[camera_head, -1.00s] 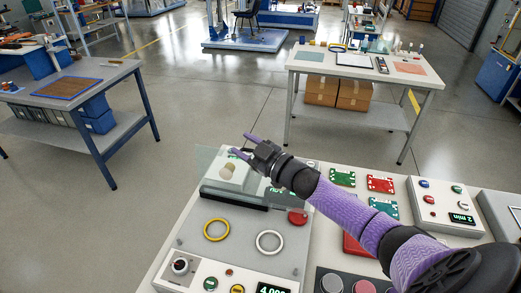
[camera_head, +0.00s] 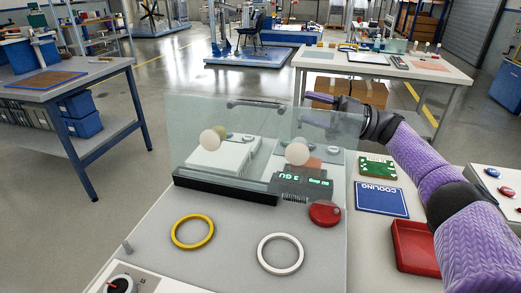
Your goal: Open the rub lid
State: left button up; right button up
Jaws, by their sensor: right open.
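The clear lid (camera_head: 265,125) stands raised at the back of the grey machine (camera_head: 230,260), and I see the floor and the far objects through it. A dark bar-like handle (camera_head: 255,103) shows near its top edge. My right gripper (camera_head: 306,106) is open at the upper right of the lid, its fingers pointing left and seen partly through the pane. I cannot tell whether it touches the lid. A yellow ring (camera_head: 192,232) and a white ring (camera_head: 280,254) lie on the machine's top. My left gripper is not in view.
A red button (camera_head: 325,214) sits right of the lid's base. A blue COOLING sign (camera_head: 381,199), a green board (camera_head: 377,168) and a red tray (camera_head: 415,246) lie to the right, near my right arm. A white table (camera_head: 440,75) stands behind.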

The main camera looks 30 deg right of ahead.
aim_at(263, 104)
jog(key=x, duration=0.3)
jog(key=f+x, duration=0.1)
jog(key=x, duration=0.5)
jog(key=shift+w+a+f, duration=0.3)
jog(key=shift+a, duration=0.05)
grip_shut()
dwell(0.8)
jog(key=shift+p, duration=0.3)
